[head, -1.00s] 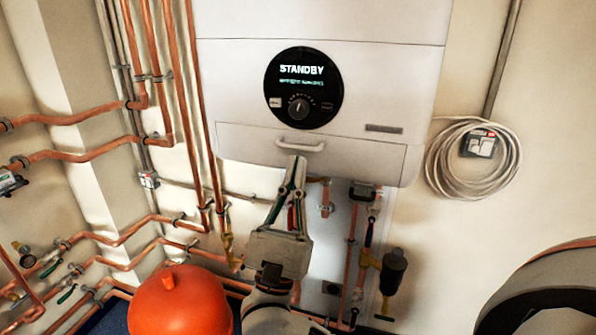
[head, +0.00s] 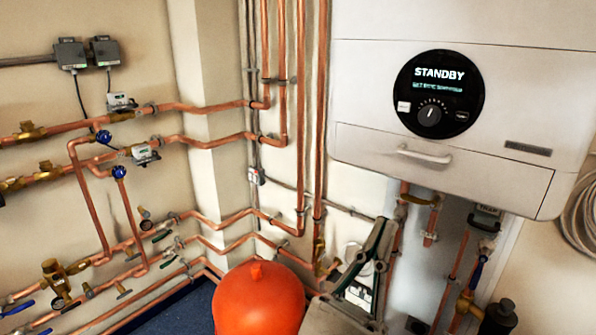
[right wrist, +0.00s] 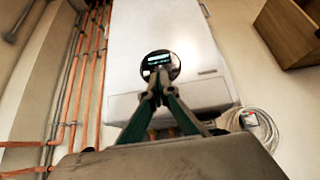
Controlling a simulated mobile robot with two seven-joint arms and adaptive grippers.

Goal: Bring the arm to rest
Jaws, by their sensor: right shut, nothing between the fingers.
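My right gripper (head: 381,224) is in the lower middle of the head view, below the white boiler (head: 350,80). Its fingers point up and meet at the tips, with nothing between them. In the right wrist view the same gripper (right wrist: 154,88) points up toward the boiler's round dial (right wrist: 158,65). In the head view the dial (head: 438,93) reads STANDBY. The boiler's lower panel with its handle (head: 425,155) is above the fingertips and apart from them in the picture. My left gripper is not in view.
An orange vessel (head: 258,298) stands left of my right gripper. Copper pipes (head: 283,100) run down and along the wall at left, with blue-handled valves (head: 104,137). A grey cable coil (head: 582,205) hangs at the right. A wooden box (right wrist: 287,30) shows in the right wrist view.

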